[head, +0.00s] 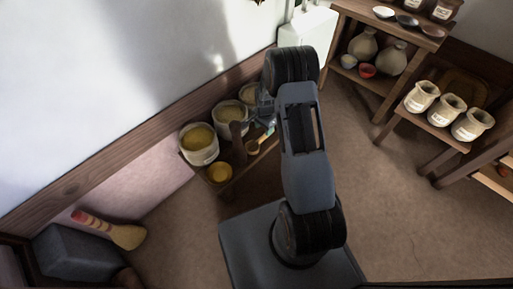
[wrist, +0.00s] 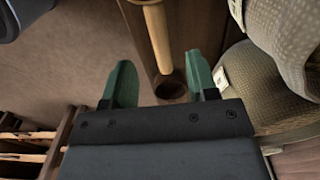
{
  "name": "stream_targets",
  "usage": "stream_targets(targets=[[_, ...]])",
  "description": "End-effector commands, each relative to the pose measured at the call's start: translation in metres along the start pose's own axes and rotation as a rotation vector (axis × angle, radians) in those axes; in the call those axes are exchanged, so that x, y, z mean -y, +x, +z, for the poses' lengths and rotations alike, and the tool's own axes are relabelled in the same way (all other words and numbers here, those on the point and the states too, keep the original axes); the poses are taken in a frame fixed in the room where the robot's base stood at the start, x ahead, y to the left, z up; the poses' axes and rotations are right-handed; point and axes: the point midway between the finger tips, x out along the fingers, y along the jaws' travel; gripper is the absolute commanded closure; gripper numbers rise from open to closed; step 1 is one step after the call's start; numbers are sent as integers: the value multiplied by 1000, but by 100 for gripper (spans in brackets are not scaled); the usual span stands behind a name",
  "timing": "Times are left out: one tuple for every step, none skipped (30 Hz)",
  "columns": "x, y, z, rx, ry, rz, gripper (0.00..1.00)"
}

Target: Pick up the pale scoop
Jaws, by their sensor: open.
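The pale scoop (head: 253,146) lies on a low wooden bench beside a row of sacks in the head view. In the head view my gripper (head: 267,120) is over the bench near the scoop, partly hidden by my arm.
Open sacks, one with yellow contents (head: 200,140), stand along the wall; tagged woven sacks (wrist: 250,85) are close on the right. Shelves with jars (head: 445,110) stand at right.

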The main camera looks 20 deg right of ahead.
Motion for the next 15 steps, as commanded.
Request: stream_targets(targets=[[0, 9, 0, 1, 0, 1, 47], [0, 11, 0, 0, 0, 1, 47], [0, 13, 0, 0, 0, 0, 47], [0, 15, 0, 0, -1, 0, 47], [0, 16, 0, 0, -1, 0, 47], [0, 17, 0, 0, -1, 0, 47], [0, 18, 0, 0, -1, 0, 47], [0, 18, 0, 0, -1, 0, 47], [0, 20, 0, 0, -1, 1, 47], [0, 21, 0, 0, -1, 1, 47], [0, 23, 0, 1, -1, 1, 47], [-1, 27, 0, 1, -1, 1, 47], [-1, 30, -1, 1, -1, 1, 47], [-1, 34, -1, 1, -1, 1, 47], [-1, 39, -1, 1, -1, 1, 47]])
